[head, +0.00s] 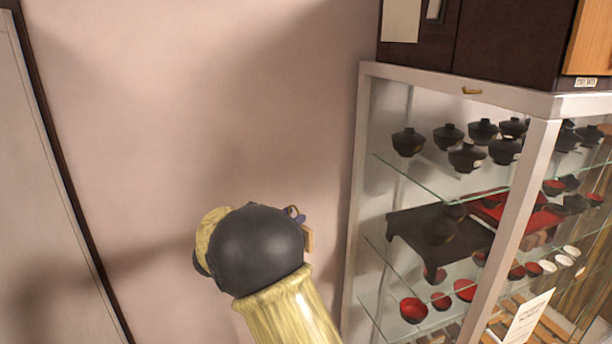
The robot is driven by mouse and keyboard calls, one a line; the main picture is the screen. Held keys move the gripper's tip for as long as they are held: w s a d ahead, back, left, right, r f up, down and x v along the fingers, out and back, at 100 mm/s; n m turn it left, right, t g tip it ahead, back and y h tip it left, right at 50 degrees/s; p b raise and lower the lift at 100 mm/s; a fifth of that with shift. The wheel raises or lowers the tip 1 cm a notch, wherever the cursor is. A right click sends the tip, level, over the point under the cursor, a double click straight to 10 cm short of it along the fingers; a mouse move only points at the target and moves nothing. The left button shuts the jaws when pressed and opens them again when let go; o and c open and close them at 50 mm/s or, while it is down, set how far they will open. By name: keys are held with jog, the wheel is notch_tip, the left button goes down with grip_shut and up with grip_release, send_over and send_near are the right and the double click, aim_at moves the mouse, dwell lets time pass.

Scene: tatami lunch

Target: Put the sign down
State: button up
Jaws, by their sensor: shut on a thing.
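My arm reaches up from the bottom of the head view, and its large dark joint covers most of my gripper (296,214). Only small parts of the gripper show past the right side of that joint. A small tan, flat-edged piece, seemingly the sign (308,240), shows right beside them. My gripper is shut on it, in front of the plain wall and left of the glass cabinet. The sign's face, the fingertips and the place of the grip are hidden.
A glass cabinet (357,215) stands on the right, with lidded dark bowls (467,157) and red-lined bowls (414,310) on its shelves. A dark cupboard (480,45) sits on top. A white notice (527,318) shows at lower right. The pinkish wall (200,110) is bare.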

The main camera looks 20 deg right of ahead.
jog(key=a+f+n+t+y, duration=0.1)
jog(key=f, duration=0.3)
jog(key=f+n+t+y, duration=0.1)
jog(key=f+t, duration=0.1)
jog(key=f, duration=0.2)
jog(key=a+f+n+t+y, duration=0.1)
jog(key=f+n, duration=0.1)
jog(key=f, duration=0.2)
jog(key=shift+a+f+y, duration=0.15)
jog(key=shift+a+y, duration=0.15)
jog(key=s+d+f+n+t+y, duration=0.1)
jog(key=s+f+y, duration=0.3)
jog(key=f, duration=0.6)
jog(key=s+d+f+n+t+y, duration=0.1)
jog(key=s+f+n+y, duration=0.3)
jog(key=f, duration=0.6)
jog(key=s+d+f+n+t+y, duration=0.1)
jog(key=s+f+n+t+y, duration=0.2)
jog(key=f, duration=0.7)
jog(key=shift+s+d+y, duration=0.1)
jog(key=shift+s+y, duration=0.4)
jog(key=shift+s, duration=0.55)
